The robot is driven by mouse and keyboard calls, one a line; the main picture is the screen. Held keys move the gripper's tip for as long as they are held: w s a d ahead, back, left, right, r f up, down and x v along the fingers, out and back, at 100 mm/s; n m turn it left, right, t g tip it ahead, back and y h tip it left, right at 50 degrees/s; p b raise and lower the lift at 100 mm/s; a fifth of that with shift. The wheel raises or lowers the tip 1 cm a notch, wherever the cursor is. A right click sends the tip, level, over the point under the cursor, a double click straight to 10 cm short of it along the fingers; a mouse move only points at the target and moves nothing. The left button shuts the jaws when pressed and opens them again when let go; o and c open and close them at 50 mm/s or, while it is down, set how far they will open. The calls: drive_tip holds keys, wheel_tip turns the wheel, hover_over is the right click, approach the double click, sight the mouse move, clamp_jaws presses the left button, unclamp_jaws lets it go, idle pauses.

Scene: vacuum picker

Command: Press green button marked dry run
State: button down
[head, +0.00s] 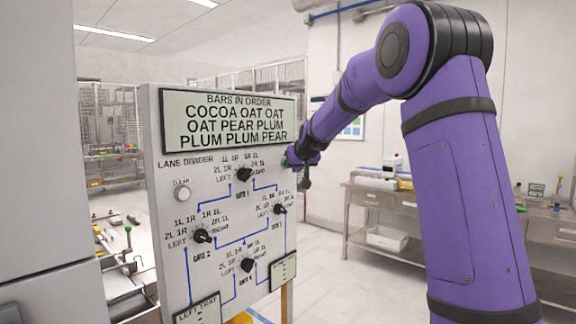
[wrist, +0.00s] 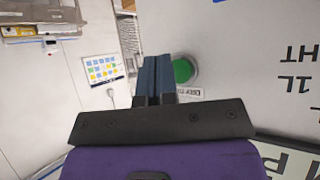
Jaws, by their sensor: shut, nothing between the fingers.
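The green button (wrist: 183,71) shows in the wrist view on the grey panel, just right of my gripper's fingertips, with a partly covered label (wrist: 190,92) beside it that starts "DRY". My gripper (wrist: 153,60) is shut and empty, its two dark fingers together. The fingers overlap the button's left edge in the picture; I cannot tell whether they touch it. In the head view my gripper (head: 293,160) is at the right edge of the lane divider panel (head: 160,130), and the button is mostly hidden there.
The panel carries several black selector knobs (head: 202,236), a white CLEAR button (head: 181,194) and a screen (head: 230,121) listing bars. A metal table (head: 365,200) with boxes stands behind at the right. The floor between panel and table is clear.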

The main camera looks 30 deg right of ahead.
drive_tip(key=shift+w+a, duration=0.15)
drive_tip(key=shift+w, duration=0.25)
drive_tip(key=shift+w+a, duration=0.1)
drive_tip(key=shift+w, duration=0.2)
idle(0.8)
idle(0.3)
drive_tip(key=shift+s+d, duration=0.25)
drive_tip(key=shift+s, duration=0.45)
drive_tip(key=s, duration=0.1)
drive_tip(key=s+d, duration=0.1)
drive_tip(key=s, duration=0.2)
drive_tip(key=shift+s+d, duration=0.35)
idle(0.7)
